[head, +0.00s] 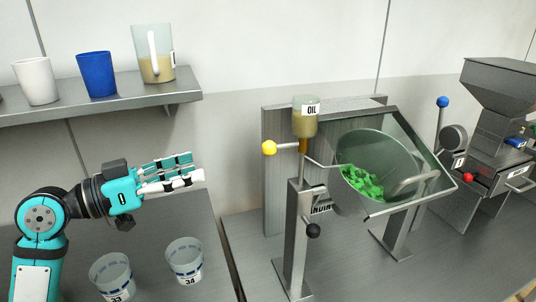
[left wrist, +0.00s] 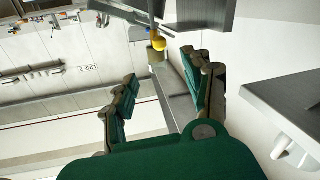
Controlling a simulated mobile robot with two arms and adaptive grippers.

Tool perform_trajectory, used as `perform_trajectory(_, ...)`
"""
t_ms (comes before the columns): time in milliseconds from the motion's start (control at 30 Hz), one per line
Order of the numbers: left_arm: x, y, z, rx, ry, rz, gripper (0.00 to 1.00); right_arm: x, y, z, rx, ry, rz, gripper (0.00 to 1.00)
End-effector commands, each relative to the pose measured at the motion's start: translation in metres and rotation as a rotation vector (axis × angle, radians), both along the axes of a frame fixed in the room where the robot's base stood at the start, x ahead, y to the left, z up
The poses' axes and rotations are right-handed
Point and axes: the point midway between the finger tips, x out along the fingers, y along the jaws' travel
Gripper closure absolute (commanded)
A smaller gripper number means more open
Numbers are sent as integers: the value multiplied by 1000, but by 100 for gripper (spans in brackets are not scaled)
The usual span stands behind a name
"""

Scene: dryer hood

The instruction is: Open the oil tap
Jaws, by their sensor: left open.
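The oil tap has a yellow ball handle (head: 269,147) on a short rod pointing left. The rod meets the brass outlet under the oil container (head: 306,118), labelled OIL and partly filled with yellowish liquid. My left gripper (head: 197,167) is open and empty, left of the yellow ball and slightly lower in the picture, with a clear gap between them. In the left wrist view the yellow ball (left wrist: 158,44) shows beyond the open fingers, between their tips. My right gripper is not in view.
A tilted drum (head: 375,145) with green pieces stands right of the oil container. A black knob (head: 313,230) sits lower on the stand. Two labelled cups stand below my left gripper. A shelf (head: 100,108) with a white cup, blue cup and jug is above it.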

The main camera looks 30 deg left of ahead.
Motion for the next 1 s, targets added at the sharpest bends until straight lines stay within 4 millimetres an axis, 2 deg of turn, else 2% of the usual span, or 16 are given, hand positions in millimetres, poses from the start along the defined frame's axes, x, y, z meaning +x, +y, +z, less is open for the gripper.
perform_trajectory(167,22,-15,5,2,1,-3,49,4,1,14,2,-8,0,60)
perform_trajectory(700,120,-71,6,-2,-1,-1,49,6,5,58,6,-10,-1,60)
perform_trajectory(800,132,-78,4,-3,-1,0,49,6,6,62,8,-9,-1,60)
perform_trajectory(1000,144,-85,2,0,0,1,49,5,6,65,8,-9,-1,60)
